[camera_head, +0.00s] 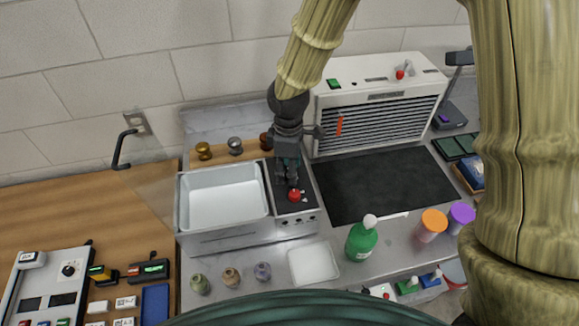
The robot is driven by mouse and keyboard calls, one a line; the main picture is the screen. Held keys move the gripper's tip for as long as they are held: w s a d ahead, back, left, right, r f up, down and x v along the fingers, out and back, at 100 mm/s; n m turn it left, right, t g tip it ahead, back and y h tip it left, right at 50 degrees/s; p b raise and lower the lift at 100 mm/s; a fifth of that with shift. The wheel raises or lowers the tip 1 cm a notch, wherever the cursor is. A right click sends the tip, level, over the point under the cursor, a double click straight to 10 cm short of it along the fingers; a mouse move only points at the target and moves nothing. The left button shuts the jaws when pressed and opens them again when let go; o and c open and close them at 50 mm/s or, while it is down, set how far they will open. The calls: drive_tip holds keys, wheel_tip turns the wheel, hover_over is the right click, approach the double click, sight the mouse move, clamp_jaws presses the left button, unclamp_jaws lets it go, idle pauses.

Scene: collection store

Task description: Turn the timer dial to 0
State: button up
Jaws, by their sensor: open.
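A red dial (295,195) sits on the dark control panel at the right side of a metal basin unit (225,240). Its pointer and scale are too small to read. My gripper (291,180) points down at this panel, just behind and above the red dial. It is open and holds nothing that I can see. I cannot tell whether its fingertips touch the dial. Another red knob (400,75) is on top of the white louvred unit (330,103), and a black dial (68,269) is on a white panel at the lower left.
A green bottle (361,241), an orange-lidded jar (432,222) and a purple-lidded jar (461,215) stand front right. A white tray (313,263) and small jars (231,276) stand in front of the basin. The black mat (370,186) is clear.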

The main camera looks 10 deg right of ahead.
wheel_tip(320, 180, up, 12)
idle(0.6)
idle(0.4)
